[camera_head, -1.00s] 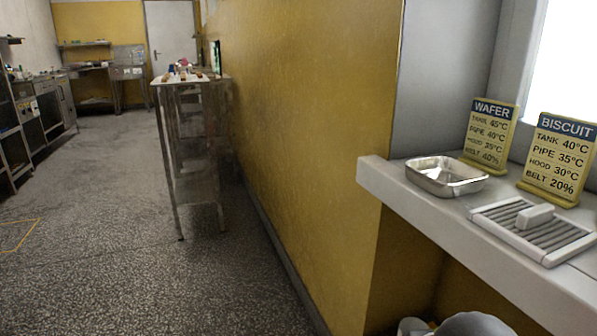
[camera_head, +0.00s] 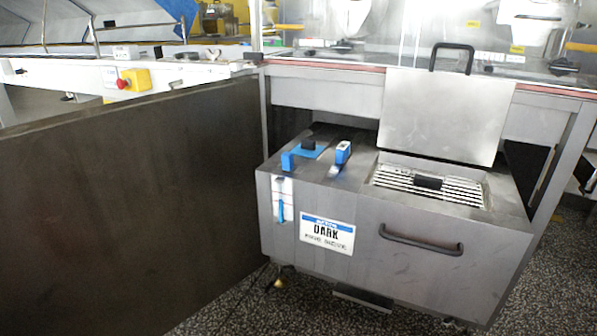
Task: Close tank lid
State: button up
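A steel tank labelled "DARK" (camera_head: 285,243) stands low under the machine frame, right of centre. Its lid (camera_head: 437,112), a flat steel plate with a black handle (camera_head: 452,50) at its top edge, stands raised nearly upright at the back of the opening. The opening shows a slatted grate (camera_head: 452,191) with a black knob on it. A dark bar handle (camera_head: 421,241) is on the tank's front face. My gripper is not in view.
A dark brown panel (camera_head: 130,205) fills the left. A white conveyor frame with a red button on a yellow box (camera_head: 134,80) is above it. Blue-handled items (camera_head: 343,152) are on the tank top's left part. Speckled floor (camera_head: 235,305) shows in front.

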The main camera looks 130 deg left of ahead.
aim_at(461, 118)
jog(key=k+u, duration=0.1)
jog(key=u, duration=1.7)
jog(key=i+u, duration=0.2)
jog(key=u, duration=2.25)
jog(key=l+u, duration=0.4)
